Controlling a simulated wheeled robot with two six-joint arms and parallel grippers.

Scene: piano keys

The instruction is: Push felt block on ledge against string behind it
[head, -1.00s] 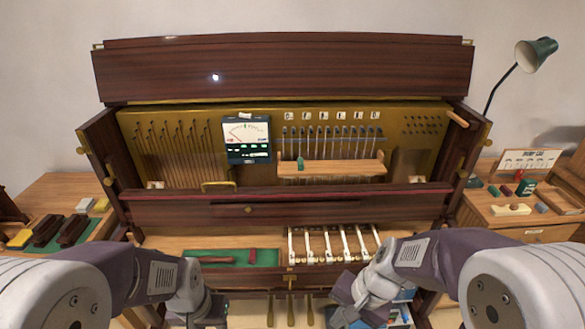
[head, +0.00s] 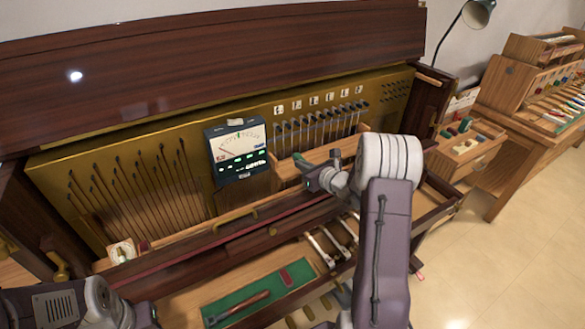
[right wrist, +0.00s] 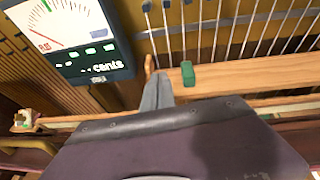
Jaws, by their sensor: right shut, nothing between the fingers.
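The green felt block (right wrist: 188,75) stands on the wooden ledge (right wrist: 240,76), near its left end, in the right wrist view. The ledge also shows in the head view (head: 340,143). Several strings (right wrist: 220,30) run up behind the ledge. My right gripper (right wrist: 157,80) is shut and empty, its tips just left of the block with a small gap in the picture. My left arm is at the bottom left of the head view, its fingers out of sight.
A tuning meter (head: 238,150) stands left of the ledge and close to my right gripper (right wrist: 75,35). A rail (head: 230,235) crosses in front. A side table stands at the right.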

